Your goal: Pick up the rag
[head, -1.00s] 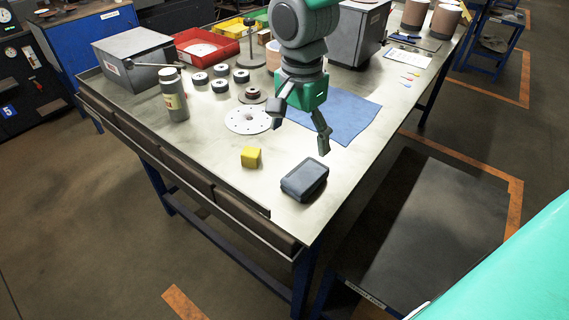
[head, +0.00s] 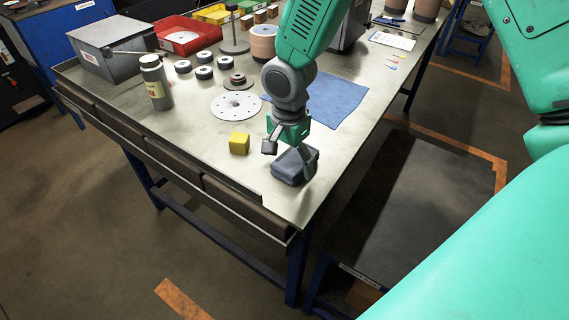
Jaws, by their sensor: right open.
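A dark blue-grey folded bundle (head: 287,171), which looks like a folded rag, lies near the table's front right corner. My right gripper (head: 287,151) is open and directly above it. One finger is at the bundle's left back side, and the other overlaps its top right in the picture. I cannot tell whether they touch it. The fingers hide part of the bundle. A flat blue cloth (head: 338,100) lies farther back, partly behind my right arm. My left gripper is not in view.
A yellow cube (head: 239,143) sits just left of the bundle. A white perforated disc (head: 235,106), several small dark wheels and a grey bottle (head: 156,83) stand farther back left. The table's front and right edges (head: 340,171) are close to the bundle.

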